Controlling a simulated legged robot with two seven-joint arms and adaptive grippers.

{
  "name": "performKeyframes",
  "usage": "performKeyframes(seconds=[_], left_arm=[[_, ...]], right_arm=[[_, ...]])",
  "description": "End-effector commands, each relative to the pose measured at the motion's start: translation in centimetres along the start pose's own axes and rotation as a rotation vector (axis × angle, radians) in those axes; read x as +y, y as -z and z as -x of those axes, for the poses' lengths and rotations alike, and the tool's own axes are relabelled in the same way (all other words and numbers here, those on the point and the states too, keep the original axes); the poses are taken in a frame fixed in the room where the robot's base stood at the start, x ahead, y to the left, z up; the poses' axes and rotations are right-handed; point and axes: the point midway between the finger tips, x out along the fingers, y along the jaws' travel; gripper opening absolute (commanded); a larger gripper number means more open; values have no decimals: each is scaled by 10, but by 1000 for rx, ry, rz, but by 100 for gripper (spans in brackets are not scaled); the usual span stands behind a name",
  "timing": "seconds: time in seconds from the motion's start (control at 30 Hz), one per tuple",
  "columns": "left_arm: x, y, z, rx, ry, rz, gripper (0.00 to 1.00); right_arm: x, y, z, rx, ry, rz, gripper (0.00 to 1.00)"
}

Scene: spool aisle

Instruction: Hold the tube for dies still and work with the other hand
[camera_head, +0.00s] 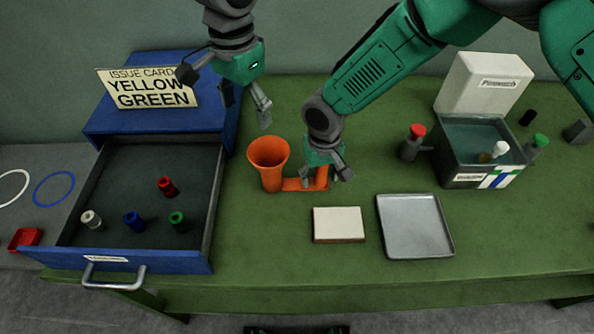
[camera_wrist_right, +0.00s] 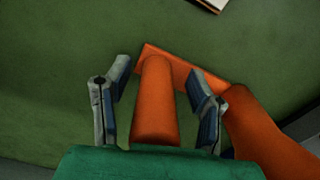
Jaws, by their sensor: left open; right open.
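The orange tube for dies (camera_head: 268,160) stands on the green table, with a flared funnel mouth and a low base running right to a second upright part. My right gripper (camera_head: 325,178) is open around that second part, which it partly hides. In the right wrist view the orange post (camera_wrist_right: 156,100) lies between the spread fingers of the gripper (camera_wrist_right: 158,80), with gaps on both sides. My left gripper (camera_head: 247,103) is open and empty, above and left of the funnel. Red (camera_head: 167,186), blue (camera_head: 134,221), green (camera_head: 178,220) and white (camera_head: 91,219) pieces stand in the open drawer.
The blue drawer cabinet (camera_head: 160,58) carries a card reading "ISSUE CARD YELLOW GREEN" (camera_head: 150,88). A white-topped block (camera_head: 338,223) and a grey tray (camera_head: 414,226) lie in front. An open lidded box (camera_head: 477,180) stands right, between red-capped (camera_head: 413,143) and green-capped (camera_head: 537,145) bottles.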

Motion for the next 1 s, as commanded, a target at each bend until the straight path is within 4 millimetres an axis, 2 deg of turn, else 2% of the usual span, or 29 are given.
performKeyframes(seconds=[0.17,0.4,0.6,0.8,1.0], left_arm=[[0,0,0,0,0,0,67],[0,0,0,0,0,0,67],[0,0,0,0,0,0,67],[0,0,0,0,0,0,67],[0,0,0,0,0,0,67]], right_arm=[[0,2,20,4,-1,1,49],[0,2,71,4,-1,-1,49],[1,2,104,2,0,-1,49],[0,2,118,0,0,1,49],[0,1,118,-1,1,1,49]])
